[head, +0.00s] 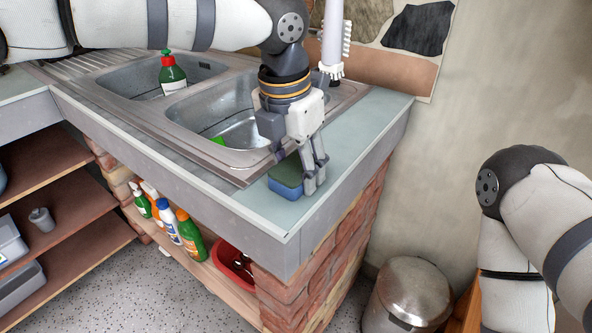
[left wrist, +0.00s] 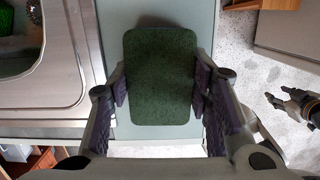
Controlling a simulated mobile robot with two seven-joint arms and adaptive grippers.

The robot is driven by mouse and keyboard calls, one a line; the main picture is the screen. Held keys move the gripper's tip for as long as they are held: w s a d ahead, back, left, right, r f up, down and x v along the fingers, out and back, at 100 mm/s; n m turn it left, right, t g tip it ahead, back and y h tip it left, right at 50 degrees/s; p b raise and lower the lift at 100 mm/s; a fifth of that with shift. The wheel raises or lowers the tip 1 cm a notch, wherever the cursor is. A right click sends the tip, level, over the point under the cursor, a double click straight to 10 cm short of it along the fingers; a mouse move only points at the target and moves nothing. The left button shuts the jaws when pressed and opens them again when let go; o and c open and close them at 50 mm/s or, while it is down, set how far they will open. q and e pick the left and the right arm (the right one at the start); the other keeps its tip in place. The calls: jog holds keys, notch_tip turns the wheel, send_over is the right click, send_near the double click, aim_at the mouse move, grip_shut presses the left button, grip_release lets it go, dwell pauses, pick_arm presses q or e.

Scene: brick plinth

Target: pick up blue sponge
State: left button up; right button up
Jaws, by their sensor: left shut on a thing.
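The blue sponge (head: 287,188) has a dark green scouring top and lies on the grey-green countertop at the right end of the sink. In the left wrist view its green top (left wrist: 160,75) faces the camera, between the fingers. My left gripper (head: 299,176) points down from above and is shut on the sponge, a finger on each side. It also shows in the left wrist view (left wrist: 160,90). In the head view the gripper hides part of the sponge. The fingertips of my right gripper (left wrist: 283,101) show at the right edge of the left wrist view, apart from the sponge.
A steel double sink (head: 222,105) lies behind and left, with a green bottle (head: 172,75) in the left basin. A white brush (head: 332,45) stands behind my gripper. Several bottles and a red bowl (head: 234,264) sit on the shelf below. A metal bin (head: 410,292) stands right.

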aim_at(298, 164)
pick_arm(q)
jog(key=shift+a+f, duration=0.15)
jog(key=shift+f, duration=0.1)
pick_arm(e)
jog(key=shift+f, duration=0.1)
pick_arm(q)
jog(key=shift+w, duration=0.1)
notch_tip(298, 164, up, 4)
jog(key=shift+r, duration=0.25)
jog(key=s+d+r+p, duration=0.1)
jog(key=s+d+r, duration=0.5)
jog(key=s+r, duration=0.3)
jog(key=s, duration=0.3)
jog(key=shift+s+d+p, duration=0.2)
jog(key=shift+s+p, duration=0.1)
jog(key=shift+s, duration=0.05)
pick_arm(e)
jog(key=shift+w+r+t, duration=0.5)
jog(key=shift+w+r, duration=0.65)
jog(key=shift+w, duration=0.05)
pick_arm(q)
jog(key=shift+o, duration=0.5)
jog(key=shift+r, duration=0.1)
jog(key=c, duration=0.4)
jog(key=shift+c, duration=0.2)
pick_arm(e)
jog(key=shift+s, duration=0.1)
